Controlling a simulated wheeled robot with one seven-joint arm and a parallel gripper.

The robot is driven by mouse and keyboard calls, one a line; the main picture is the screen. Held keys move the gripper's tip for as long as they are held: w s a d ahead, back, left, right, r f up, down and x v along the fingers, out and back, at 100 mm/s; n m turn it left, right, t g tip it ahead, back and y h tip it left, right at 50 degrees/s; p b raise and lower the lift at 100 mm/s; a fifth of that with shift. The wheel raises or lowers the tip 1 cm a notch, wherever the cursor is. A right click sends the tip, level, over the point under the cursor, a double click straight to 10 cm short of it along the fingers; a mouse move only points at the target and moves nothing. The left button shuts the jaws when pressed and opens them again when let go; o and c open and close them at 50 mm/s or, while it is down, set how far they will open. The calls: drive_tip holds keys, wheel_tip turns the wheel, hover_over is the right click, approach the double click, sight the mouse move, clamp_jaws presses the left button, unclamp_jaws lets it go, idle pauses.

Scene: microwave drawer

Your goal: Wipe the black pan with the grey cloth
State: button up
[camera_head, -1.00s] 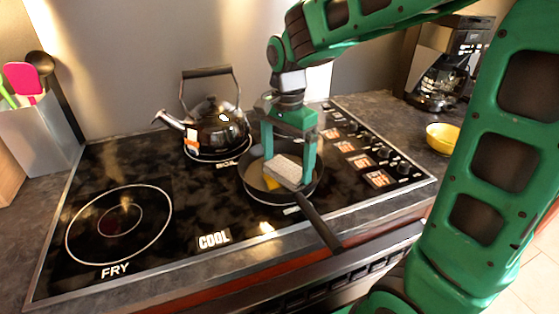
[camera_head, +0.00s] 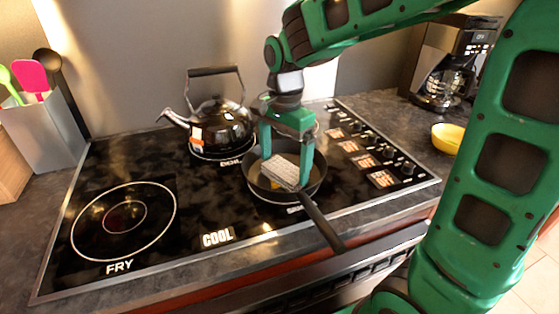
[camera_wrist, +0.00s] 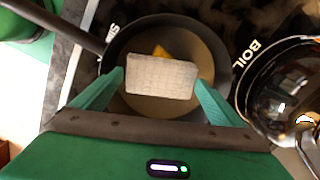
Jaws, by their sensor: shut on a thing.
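The black pan (camera_head: 316,190) sits on the right front part of the stove top, its handle pointing toward the front right. My gripper (camera_head: 284,168) is down inside the pan's rim and shut on the grey cloth (camera_head: 281,171), a light grey block-like piece. In the wrist view the cloth (camera_wrist: 161,76) lies between my two green fingers, above the pan's base (camera_wrist: 150,106). A small yellow-orange patch (camera_wrist: 161,51) shows in the pan just beyond the cloth. I cannot tell whether the cloth touches the pan floor.
A shiny black kettle (camera_head: 222,125) stands close behind and left of the pan. The stove's left side, with the FRY ring (camera_head: 124,218), is clear. Control knobs (camera_head: 382,152) line the right edge. A yellow bowl (camera_head: 446,138), a coffee maker (camera_head: 440,88) and a utensil holder (camera_head: 42,128) stand outside.

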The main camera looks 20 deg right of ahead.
drive_tip(key=shift+s+d+f, duration=0.1)
drive_tip(key=shift+d, duration=0.85)
drive_tip(key=shift+a, duration=1.45)
drive_tip(key=shift+d, duration=1.4)
drive_tip(key=shift+r, duration=0.5)
drive_tip(key=shift+w+a, duration=0.7)
drive_tip(key=shift+a, duration=0.15)
drive_tip(key=shift+r, duration=2.8)
